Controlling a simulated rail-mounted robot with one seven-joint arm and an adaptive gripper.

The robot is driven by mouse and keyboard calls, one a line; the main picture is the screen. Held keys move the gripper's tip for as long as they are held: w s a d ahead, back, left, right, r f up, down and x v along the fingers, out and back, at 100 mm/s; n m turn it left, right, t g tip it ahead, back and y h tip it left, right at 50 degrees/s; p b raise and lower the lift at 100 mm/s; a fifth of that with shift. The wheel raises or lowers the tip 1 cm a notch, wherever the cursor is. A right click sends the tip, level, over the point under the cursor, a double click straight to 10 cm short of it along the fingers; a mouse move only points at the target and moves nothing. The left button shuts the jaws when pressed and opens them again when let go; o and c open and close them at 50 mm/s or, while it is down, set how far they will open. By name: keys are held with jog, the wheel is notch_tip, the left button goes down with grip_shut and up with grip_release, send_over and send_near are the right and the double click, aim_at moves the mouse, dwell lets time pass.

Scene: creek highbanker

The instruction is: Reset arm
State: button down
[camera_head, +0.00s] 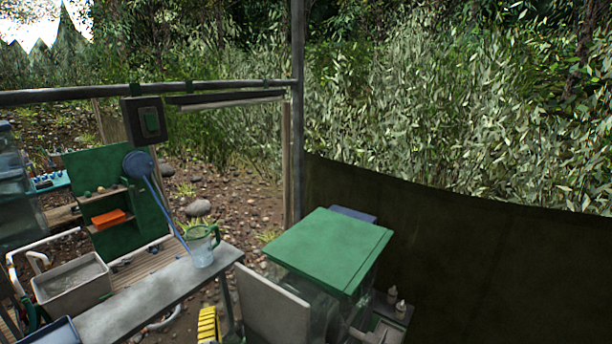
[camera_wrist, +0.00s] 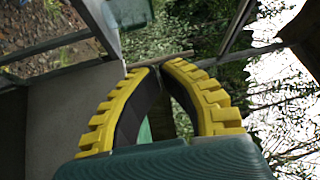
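My gripper (camera_wrist: 159,68) has two curved yellow ribbed fingers with black inner pads. In the wrist view the fingertips come together with nothing seen held between them, and the fingers bow apart lower down. In the head view one yellow finger of my gripper (camera_head: 208,326) shows at the bottom edge, below and in front of the grey bench (camera_head: 150,297).
A clear jug (camera_head: 201,247) stands on the grey bench beside a blue long-handled scoop (camera_head: 139,164). A grey basin (camera_head: 72,285) is at left. A green shelf (camera_head: 130,232) holds an orange tray (camera_head: 108,218). A green-lidded box (camera_head: 329,250) stands right of the gripper.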

jog(key=s+d+r+n+t+h, duration=0.1)
jog(key=s+d+r+n+t, duration=0.15)
jog(key=d+r, duration=0.8)
jog(key=s+d+r+n+t+h, duration=0.1)
jog(key=s+d+r+n, duration=0.15)
jog(key=d+r, duration=0.8)
jog(key=s+d+r+n+h, duration=0.3)
jog(key=s+d+r, duration=0.1)
jog(key=s, duration=0.5)
jog(key=s+d+r+n+h, duration=0.3)
jog(key=s+d+r+n, duration=0.1)
jog(key=s, duration=0.5)
jog(key=shift+s+d+r+n, duration=0.3)
jog(key=shift+s+d, duration=0.1)
jog(key=shift+d, duration=0.5)
